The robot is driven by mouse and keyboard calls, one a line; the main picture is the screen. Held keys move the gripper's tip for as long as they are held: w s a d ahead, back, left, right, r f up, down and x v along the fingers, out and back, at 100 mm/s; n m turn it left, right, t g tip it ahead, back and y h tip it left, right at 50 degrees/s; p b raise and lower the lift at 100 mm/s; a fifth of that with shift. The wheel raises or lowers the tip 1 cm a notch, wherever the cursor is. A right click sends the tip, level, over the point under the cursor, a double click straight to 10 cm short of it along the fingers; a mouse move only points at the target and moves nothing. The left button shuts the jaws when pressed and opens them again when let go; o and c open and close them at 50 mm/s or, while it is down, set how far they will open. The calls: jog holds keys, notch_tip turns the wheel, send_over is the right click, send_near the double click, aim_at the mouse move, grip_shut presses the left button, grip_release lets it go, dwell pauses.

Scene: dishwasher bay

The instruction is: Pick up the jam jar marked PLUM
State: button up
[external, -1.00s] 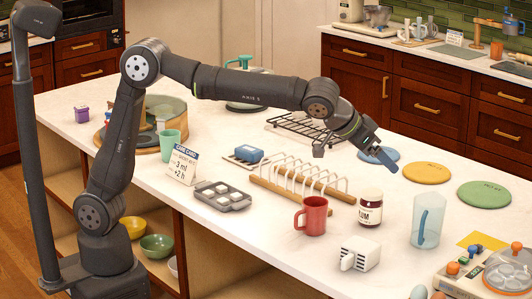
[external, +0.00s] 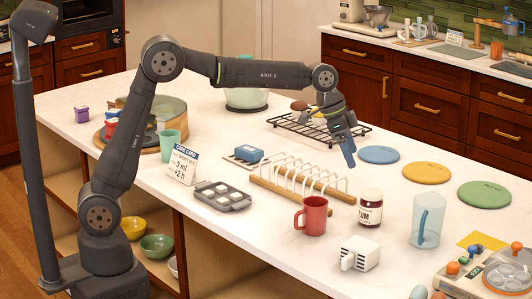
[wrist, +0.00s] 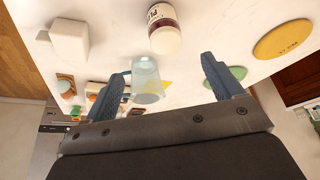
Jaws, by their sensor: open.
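In the wrist view the jar (wrist: 164,28) is near the top edge, beyond the fingers. My gripper (external: 348,150) is above the counter, behind the jar and near the blue disc, pointing down. In the wrist view its two blue fingers (wrist: 160,78) are spread wide with nothing held between them.
A red mug (external: 312,215) stands left of the jar, with a toast rack (external: 300,183) behind it. A clear pitcher (external: 428,220) stands to the right and a white block-like holder (external: 360,253) in front. Blue (external: 379,154), yellow (external: 427,173) and green (external: 484,194) discs lie behind.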

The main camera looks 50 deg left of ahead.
aim_at(366, 193)
jog(key=x, duration=1.2)
jog(key=shift+a, duration=0.1)
jog(key=shift+w+x, duration=0.2)
jog(key=shift+x, duration=1.15)
jog(key=shift+w+x, duration=0.2)
jog(key=shift+x, duration=1.15)
jog(key=shift+a, duration=0.2)
jog(key=c, duration=1.3)
jog(key=shift+r, duration=0.15)
jog(key=shift+c, duration=0.8)
